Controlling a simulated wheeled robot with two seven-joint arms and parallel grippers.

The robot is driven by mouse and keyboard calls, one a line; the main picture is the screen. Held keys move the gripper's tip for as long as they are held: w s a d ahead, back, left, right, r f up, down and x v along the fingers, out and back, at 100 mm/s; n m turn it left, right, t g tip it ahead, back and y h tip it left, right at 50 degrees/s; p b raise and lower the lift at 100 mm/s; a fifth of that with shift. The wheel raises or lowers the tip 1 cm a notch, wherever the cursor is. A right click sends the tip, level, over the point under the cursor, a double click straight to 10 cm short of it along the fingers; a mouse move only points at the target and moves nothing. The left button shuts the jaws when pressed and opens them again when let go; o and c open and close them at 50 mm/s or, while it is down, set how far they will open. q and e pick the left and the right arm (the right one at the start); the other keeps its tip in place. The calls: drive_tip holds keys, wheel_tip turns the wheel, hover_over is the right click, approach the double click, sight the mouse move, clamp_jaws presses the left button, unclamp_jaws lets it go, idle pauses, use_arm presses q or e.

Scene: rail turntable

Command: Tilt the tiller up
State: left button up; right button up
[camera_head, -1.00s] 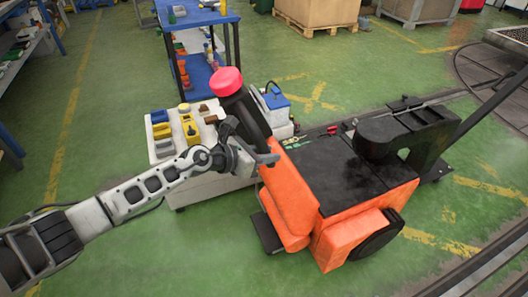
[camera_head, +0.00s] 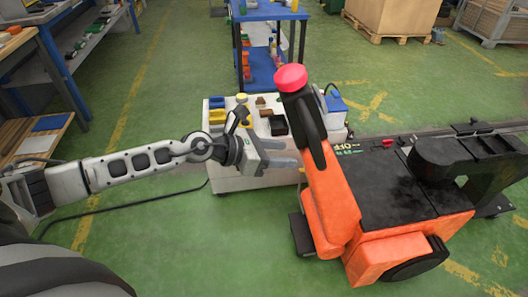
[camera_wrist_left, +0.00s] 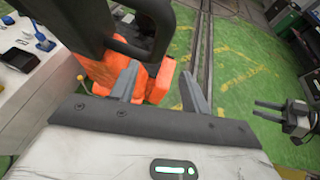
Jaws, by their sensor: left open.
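The tiller (camera_head: 305,118) is a black arm with a red cap (camera_head: 291,77) on top. It rises from the orange and black rail machine (camera_head: 390,195) and leans up to the left. My left gripper (camera_head: 291,153) is just left of the tiller, open and empty, its fingers pointing right towards it. In the left wrist view, the black tiller and its looped handle (camera_wrist_left: 152,28) are beyond the open fingers (camera_wrist_left: 160,90), towards the upper left. Another two-fingered gripper, apparently my right one (camera_wrist_left: 270,111), shows at the right there, its fingers apart and empty.
A white cart (camera_head: 240,178) with yellow, blue and brown items stands behind my left gripper. A blue shelf (camera_head: 268,15) is behind it. Workbenches (camera_head: 45,60) line the left side. Green floor (camera_head: 150,235) is free in front.

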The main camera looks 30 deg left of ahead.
use_arm(q)
drive_tip(key=shift+b+v, duration=0.45)
drive_tip(key=shift+v, duration=1.7)
drive_tip(key=s+d+f+n+t, duration=0.25)
drive_tip(key=d+n, duration=0.35)
drive_tip(key=n, duration=0.5)
drive_tip(key=s+d+f+n+y, duration=0.1)
drive_tip(key=s+f+n, duration=0.3)
drive_tip(key=n, duration=0.6)
drive_tip(key=s+d+f+n+g+y, duration=0.1)
drive_tip(key=s+f+n+y, duration=0.2)
drive_tip(key=n, duration=0.7)
drive_tip(key=s+d+f+n+g+y, duration=0.1)
drive_tip(key=s+f+n+y, duration=0.1)
drive_tip(key=s+f+n, duration=0.5)
drive_tip(key=n, duration=0.3)
drive_tip(key=shift+s, duration=0.1)
